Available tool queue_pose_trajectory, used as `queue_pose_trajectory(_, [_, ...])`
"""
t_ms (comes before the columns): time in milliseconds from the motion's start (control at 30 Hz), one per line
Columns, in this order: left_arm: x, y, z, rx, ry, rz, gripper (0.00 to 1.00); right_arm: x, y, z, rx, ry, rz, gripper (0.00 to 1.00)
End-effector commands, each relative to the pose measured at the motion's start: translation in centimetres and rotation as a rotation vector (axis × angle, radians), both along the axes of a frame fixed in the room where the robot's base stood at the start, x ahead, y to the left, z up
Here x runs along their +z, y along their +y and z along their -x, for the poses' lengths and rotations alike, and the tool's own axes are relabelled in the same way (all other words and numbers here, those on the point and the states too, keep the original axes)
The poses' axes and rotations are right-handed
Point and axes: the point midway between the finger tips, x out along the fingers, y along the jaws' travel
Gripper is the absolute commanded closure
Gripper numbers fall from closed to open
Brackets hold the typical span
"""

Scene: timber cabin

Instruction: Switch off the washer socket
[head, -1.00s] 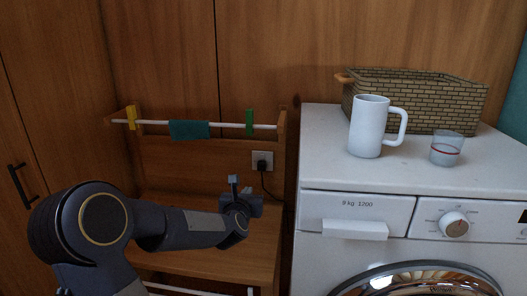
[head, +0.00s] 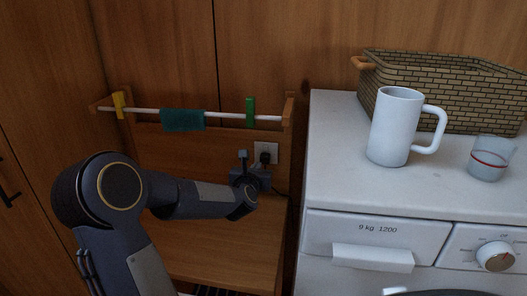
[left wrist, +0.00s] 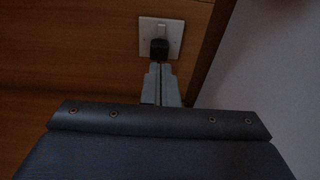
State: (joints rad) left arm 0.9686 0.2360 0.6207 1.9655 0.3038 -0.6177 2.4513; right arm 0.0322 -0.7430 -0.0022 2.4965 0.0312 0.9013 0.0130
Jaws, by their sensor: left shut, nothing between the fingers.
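The washer socket (head: 267,150) is a pale square plate on the wooden wall, left of the washing machine. A black plug (head: 265,158) sits in it, with a dark cord running down. In the left wrist view the socket (left wrist: 174,29) shows a small light rocker switch (left wrist: 161,28) above the plug (left wrist: 159,48). I cannot tell the rocker's position. My left gripper (head: 262,176) is in front of and just below the socket. In the left wrist view its fingers (left wrist: 160,74) are together, empty, and just below the plug in the picture. Contact cannot be told. My right gripper is not in view.
The white washing machine (head: 340,190) stands to the right, carrying a white mug (head: 394,130), a glass (head: 489,165) and a woven basket (head: 440,95). A rail (head: 225,114) with a teal cloth (head: 183,120) and pegs runs left of the socket. A wooden surface (head: 220,240) lies below.

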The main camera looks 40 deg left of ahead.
Motion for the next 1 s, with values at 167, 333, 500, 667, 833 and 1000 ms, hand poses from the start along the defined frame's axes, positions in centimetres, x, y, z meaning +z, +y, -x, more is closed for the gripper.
queue_pose_trajectory(167, [-0.6,1.7,-3.1,0.001,0.0,0.006,1.0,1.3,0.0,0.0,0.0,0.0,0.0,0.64])
queue_pose_trajectory(333, [-1.2,3.4,-6.3,-0.001,0.001,0.003,1.0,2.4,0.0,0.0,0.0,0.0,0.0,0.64])
queue_pose_trajectory(500, [-1.2,4.8,-8.9,0.0,0.0,0.001,1.0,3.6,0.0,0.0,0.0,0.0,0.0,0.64])
queue_pose_trajectory(667, [-1.1,5.7,-10.4,0.001,0.0,0.0,1.0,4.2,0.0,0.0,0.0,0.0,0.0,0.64])
queue_pose_trajectory(833, [-1.2,6.0,-10.9,0.001,0.001,-0.001,1.0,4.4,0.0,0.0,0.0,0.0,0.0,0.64])
queue_pose_trajectory(1000, [-1.2,6.0,-10.9,0.001,0.001,-0.001,1.0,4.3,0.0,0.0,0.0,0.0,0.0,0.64])
